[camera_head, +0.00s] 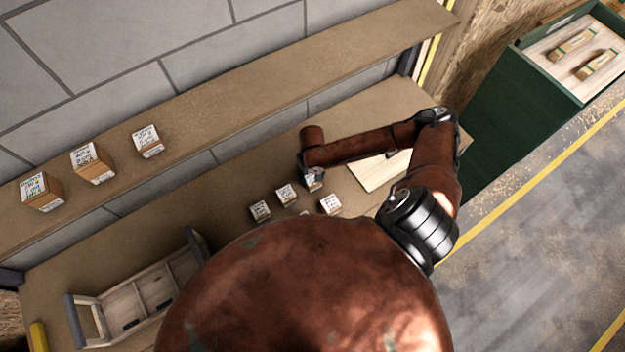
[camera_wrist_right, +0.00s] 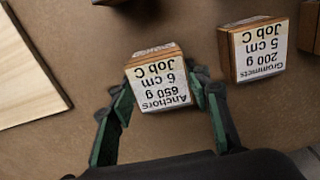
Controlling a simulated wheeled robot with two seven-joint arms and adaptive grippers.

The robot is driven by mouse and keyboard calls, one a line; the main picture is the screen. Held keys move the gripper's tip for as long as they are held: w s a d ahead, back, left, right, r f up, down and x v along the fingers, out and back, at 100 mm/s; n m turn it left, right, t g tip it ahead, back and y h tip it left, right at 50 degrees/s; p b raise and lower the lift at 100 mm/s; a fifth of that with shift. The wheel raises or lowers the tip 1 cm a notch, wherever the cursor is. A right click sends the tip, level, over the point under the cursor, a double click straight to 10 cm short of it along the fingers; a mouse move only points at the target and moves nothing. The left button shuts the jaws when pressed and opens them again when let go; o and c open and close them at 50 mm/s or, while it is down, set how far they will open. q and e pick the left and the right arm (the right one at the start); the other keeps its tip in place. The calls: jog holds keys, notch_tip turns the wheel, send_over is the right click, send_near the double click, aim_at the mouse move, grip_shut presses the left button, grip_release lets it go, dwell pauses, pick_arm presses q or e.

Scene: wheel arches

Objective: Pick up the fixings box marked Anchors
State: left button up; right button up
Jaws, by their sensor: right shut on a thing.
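The fixings box marked Anchors (camera_wrist_right: 160,84) is a small wooden box with a white label reading 850 g, 6 cm, Job C, upside down in the right wrist view. My right gripper (camera_wrist_right: 166,92) has its green-padded fingers closed on two opposite sides of it. In the head view my right gripper (camera_head: 311,175) points down at the bench, and the box shows only partly beneath it. Whether the box touches the bench is hard to tell. My left gripper is not in view.
A box marked Grommets (camera_wrist_right: 258,50) stands close beside the gripper in the wrist view. Several similar boxes (camera_head: 286,194) stand nearby on the bench. A pale board (camera_head: 375,172) lies to the right. Three boxes sit on the shelf (camera_head: 235,90) above; a wooden tote (camera_head: 135,300) is left.

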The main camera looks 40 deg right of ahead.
grip_shut()
jog(key=shift+w, duration=0.1)
jog(key=shift+r, duration=0.1)
